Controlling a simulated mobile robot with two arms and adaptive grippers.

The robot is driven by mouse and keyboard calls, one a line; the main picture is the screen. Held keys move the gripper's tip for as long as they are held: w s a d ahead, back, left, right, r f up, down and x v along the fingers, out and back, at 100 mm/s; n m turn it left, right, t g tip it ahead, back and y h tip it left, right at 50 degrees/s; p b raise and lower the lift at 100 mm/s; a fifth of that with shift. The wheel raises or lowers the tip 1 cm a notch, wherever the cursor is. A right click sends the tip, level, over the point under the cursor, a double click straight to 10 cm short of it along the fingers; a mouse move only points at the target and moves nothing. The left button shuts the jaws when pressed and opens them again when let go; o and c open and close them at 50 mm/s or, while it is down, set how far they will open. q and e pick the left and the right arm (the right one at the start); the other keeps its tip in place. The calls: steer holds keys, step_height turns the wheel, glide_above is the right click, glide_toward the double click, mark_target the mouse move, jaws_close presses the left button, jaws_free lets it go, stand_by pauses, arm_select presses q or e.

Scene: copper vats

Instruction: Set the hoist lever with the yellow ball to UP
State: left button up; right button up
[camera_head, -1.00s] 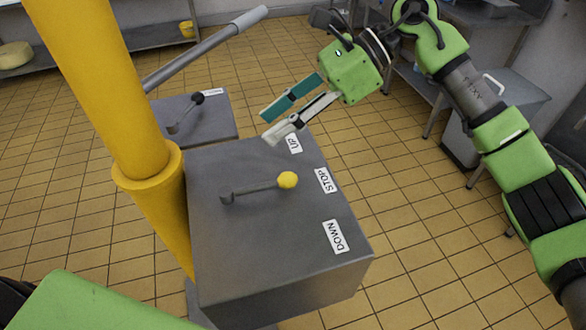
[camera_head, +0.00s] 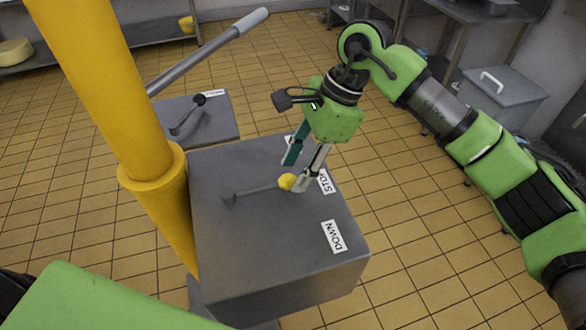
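The hoist lever (camera_head: 255,189) lies on top of a grey box (camera_head: 255,240), its yellow ball (camera_head: 286,182) pointing at the STOP label (camera_head: 325,184). The DOWN label (camera_head: 334,237) is nearer to me. The UP label is mostly hidden behind my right gripper (camera_head: 297,173). That gripper points down at the ball, its teal and pale fingers apart. The pale fingertip is just right of the ball and overlaps its edge; the teal one is beyond it. I cannot tell whether either touches. My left gripper is not in view.
A yellow post (camera_head: 110,90) stands at the box's left. Behind is a second grey box (camera_head: 215,125) with a black-knobbed lever (camera_head: 187,115). A long grey handle (camera_head: 210,50) slants above it. Tiled floor is clear at the right front.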

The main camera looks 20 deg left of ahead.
steer(key=shift+x, duration=1.15)
jaws_close()
